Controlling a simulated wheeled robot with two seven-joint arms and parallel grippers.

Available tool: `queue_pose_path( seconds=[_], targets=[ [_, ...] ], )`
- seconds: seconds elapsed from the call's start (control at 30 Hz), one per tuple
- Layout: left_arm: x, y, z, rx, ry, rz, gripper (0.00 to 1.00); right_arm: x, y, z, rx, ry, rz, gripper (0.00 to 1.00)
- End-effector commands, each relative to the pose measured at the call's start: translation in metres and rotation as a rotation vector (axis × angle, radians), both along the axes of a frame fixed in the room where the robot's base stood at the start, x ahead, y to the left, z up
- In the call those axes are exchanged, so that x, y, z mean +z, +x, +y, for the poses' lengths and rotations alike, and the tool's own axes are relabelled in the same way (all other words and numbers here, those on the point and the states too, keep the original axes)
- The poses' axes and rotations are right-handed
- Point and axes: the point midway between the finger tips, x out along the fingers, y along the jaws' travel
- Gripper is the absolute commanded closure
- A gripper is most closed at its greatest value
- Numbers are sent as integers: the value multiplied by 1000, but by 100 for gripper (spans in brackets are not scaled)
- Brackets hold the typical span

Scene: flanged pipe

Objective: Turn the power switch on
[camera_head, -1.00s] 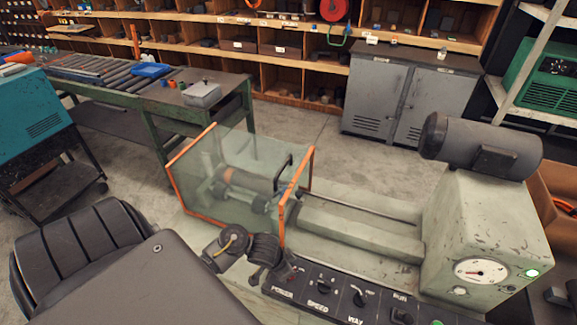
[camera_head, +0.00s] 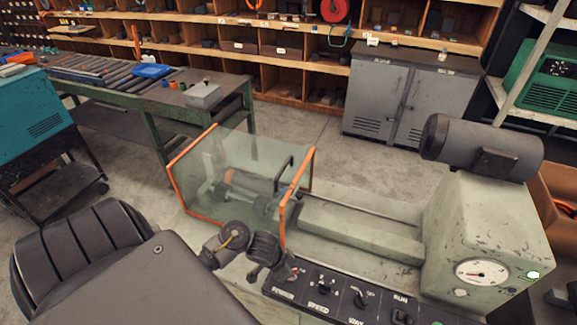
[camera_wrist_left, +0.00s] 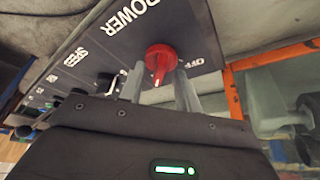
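The red power switch (camera_wrist_left: 161,60) is a round knob with a raised grip on a dark panel. It sits between the words POWER and OFF in the left wrist view, and its white mark points toward my gripper. My left gripper (camera_wrist_left: 160,88) has one finger on each side of the knob's grip, with gaps visible; contact is not clear. In the head view my left gripper (camera_head: 281,272) is low over the POWER end of the control panel (camera_head: 335,293) and mostly hides the knob. My right gripper is not in view.
An orange-framed clear guard (camera_head: 300,185) stands just behind my left gripper on the pale green machine (camera_head: 475,235). Other knobs, including a speed knob (camera_head: 324,288), line the panel to the right. A workbench and a grey cabinet (camera_head: 405,95) stand farther back.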

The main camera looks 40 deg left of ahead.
Motion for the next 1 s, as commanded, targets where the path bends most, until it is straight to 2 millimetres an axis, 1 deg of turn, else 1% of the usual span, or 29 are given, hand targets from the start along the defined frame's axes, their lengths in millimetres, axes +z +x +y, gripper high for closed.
queue_pose_path(
  seconds=[0.23,0.37,0.47,0.7,0.8,0.93,1.0],
  targets=[
    [0,0,0,1,-1,-1,67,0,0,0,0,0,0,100],
    [6,-1,1,0,-2,-1,67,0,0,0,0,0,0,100],
    [16,-4,3,-2,-1,-4,67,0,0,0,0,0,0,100],
    [54,-19,12,-6,7,-6,67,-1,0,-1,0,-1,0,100],
    [65,-21,14,-7,9,-10,67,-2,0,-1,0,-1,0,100],
    [76,-29,16,-6,7,-1,67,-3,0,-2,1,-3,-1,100],
    [85,-30,17,-5,6,-5,67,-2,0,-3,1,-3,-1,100]
  ],
)
